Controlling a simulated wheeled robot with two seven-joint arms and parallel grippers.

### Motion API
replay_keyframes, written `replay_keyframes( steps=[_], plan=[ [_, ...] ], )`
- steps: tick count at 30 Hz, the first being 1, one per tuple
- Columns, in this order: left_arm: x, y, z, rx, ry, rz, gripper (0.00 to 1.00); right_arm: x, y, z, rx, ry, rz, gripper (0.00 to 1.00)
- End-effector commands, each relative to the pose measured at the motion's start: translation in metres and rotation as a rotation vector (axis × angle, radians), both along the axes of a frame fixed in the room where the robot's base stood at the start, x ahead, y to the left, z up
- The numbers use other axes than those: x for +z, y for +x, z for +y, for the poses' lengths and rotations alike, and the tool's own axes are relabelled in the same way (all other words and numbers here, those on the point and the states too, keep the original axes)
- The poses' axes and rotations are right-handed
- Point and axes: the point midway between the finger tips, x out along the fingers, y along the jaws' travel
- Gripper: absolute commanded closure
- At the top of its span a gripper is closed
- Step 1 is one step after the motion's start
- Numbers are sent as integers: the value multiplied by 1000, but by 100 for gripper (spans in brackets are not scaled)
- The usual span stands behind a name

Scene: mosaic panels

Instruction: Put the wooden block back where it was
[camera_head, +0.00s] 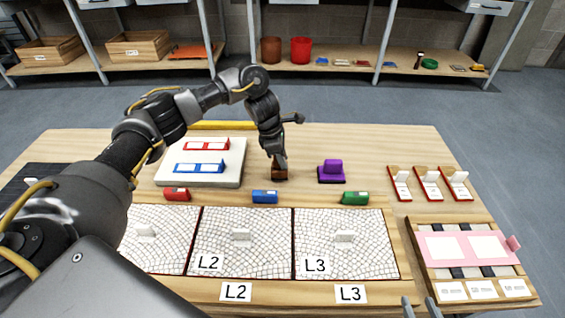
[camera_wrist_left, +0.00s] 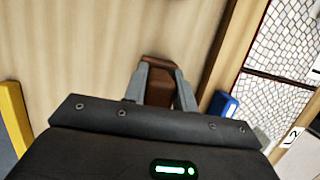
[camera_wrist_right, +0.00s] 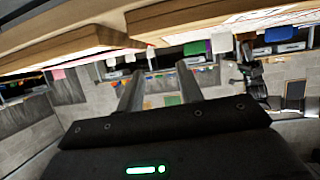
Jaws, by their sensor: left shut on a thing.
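The wooden block (camera_head: 280,173) is small and dark brown. It is at the table's middle, between the white board and the purple block. My left gripper (camera_head: 279,160) reaches down over it and is shut on it. In the left wrist view the block (camera_wrist_left: 159,86) sits between the two grey fingers. Whether its underside touches the table is hard to tell. My right gripper (camera_wrist_right: 160,88) is open and empty; its fingertips show at the bottom right edge of the head view, in front of the table.
A white board (camera_head: 205,176) with red and blue frames lies left of the block. A purple block (camera_head: 332,170) stands to the right. Red (camera_head: 177,194), blue (camera_head: 265,197) and green (camera_head: 355,198) pieces line the mosaic panels' far edge. A pink-framed tray (camera_head: 470,248) is at right.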

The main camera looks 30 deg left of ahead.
Motion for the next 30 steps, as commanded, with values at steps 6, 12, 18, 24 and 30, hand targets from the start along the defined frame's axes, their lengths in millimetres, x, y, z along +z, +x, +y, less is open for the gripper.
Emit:
replay_keyframes(
  steps=[6,12,18,24,30],
  plan=[
    [-14,1,0,1,-1,-1,96,17,5,13,33,45,-112,64],
    [-14,1,0,2,0,-2,96,18,5,13,34,46,-113,64],
    [-16,1,0,2,0,-2,96,20,5,15,40,55,-134,64],
    [-17,0,0,2,1,-1,64,24,6,17,45,64,-154,64],
    [-17,0,0,2,1,-1,51,24,6,17,45,62,-154,64]
  ],
)
